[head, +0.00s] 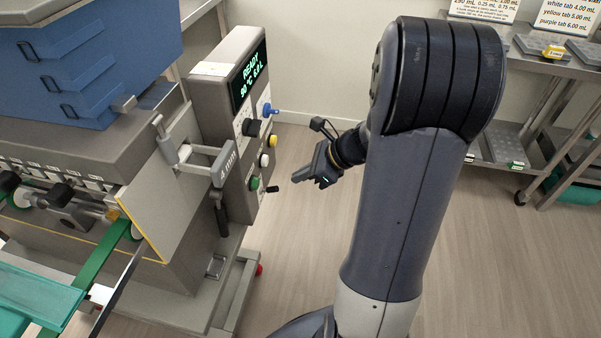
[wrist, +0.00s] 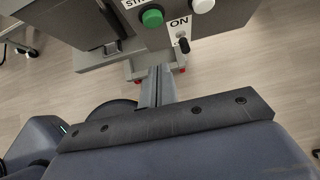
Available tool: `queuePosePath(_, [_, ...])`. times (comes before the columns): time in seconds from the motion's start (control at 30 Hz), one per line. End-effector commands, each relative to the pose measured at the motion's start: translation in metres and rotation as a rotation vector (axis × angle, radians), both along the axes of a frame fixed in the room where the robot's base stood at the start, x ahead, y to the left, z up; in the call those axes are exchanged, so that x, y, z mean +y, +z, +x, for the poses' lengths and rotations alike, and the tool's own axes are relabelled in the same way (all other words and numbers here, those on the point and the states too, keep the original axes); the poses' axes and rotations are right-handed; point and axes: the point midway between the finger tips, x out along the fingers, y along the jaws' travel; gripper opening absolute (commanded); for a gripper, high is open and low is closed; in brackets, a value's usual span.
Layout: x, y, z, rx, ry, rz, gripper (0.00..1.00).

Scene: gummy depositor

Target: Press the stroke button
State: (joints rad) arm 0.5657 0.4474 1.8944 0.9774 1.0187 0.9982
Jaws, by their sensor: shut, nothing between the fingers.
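The control panel (head: 228,130) stands upright on the machine, with its buttons facing my gripper. A green button (head: 254,183) sits low on it; it also shows in the wrist view (wrist: 152,18), next to a label starting "ST", the rest cut off by the frame. A white button (head: 264,160) is above it and also shows in the wrist view (wrist: 203,5). My gripper (head: 298,176) is shut and empty, a short way to the right of the panel and apart from the green button. Its fingertips (wrist: 158,72) point toward the panel's lower part in the wrist view.
A yellow button (head: 272,141), black knob (head: 252,127) and blue switch (head: 268,110) are higher on the panel. A small lever (wrist: 184,43) labelled "ON" is near the green button. The display (head: 249,75) reads "READY". A handle (head: 205,165) juts out left of the panel. The floor right of it is clear.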

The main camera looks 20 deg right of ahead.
Motion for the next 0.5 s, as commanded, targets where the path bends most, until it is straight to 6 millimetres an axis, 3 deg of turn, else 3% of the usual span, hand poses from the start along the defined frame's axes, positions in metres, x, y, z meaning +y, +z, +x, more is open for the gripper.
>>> queuePosePath(0.3, [0.042,-0.052,0.028,0.003,0.005,0.001,0.00])
queuePosePath(0.5, [0.062,-0.047,0.044,-0.001,0.004,0.000,0.00])
